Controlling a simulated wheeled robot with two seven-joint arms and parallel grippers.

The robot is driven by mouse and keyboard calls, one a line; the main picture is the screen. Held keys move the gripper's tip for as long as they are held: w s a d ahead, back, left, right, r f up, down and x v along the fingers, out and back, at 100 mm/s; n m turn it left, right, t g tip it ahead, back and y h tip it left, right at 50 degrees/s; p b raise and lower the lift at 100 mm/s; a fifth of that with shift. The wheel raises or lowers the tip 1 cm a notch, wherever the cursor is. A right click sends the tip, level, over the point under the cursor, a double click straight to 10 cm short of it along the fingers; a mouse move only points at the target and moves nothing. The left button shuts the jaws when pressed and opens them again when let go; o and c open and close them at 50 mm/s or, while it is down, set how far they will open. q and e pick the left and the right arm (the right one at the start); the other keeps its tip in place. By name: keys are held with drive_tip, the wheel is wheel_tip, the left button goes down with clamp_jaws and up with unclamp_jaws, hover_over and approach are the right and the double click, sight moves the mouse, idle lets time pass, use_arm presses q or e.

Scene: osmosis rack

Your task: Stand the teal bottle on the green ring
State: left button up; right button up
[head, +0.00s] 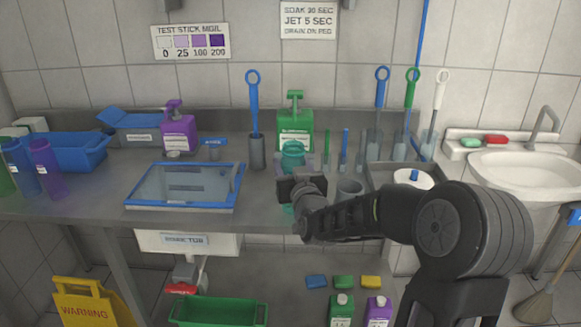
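The teal bottle (292,152) is upright near the middle of the head view, in front of the green pump bottle. My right gripper (298,187) covers its middle. Teal shows above the gripper and also below it, over the bench's front edge, so the bottle appears held in the air in my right gripper. The fingertips themselves are hidden. I cannot make out the green ring; it may be hidden behind the bottle or my arm. My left gripper is not in view.
A green pump bottle (295,120) stands behind. A grey holder with a blue-handled brush (254,105) and a blue-rimmed tray (186,186) are to the left. The sink (535,165) is far right.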

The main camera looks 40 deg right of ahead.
drive_tip(key=w+d+f, duration=0.1)
drive_tip(key=w+d, duration=0.3)
drive_tip(key=w, duration=0.1)
drive_tip(key=shift+w+d+p, duration=0.15)
drive_tip(key=shift+w+p, duration=0.15)
drive_tip(key=shift+p, duration=0.15)
drive_tip(key=shift+f+b, duration=0.4)
drive_tip(key=shift+b, duration=0.25)
idle(1.2)
drive_tip(key=o, duration=1.9)
drive_tip(key=shift+s, duration=0.1)
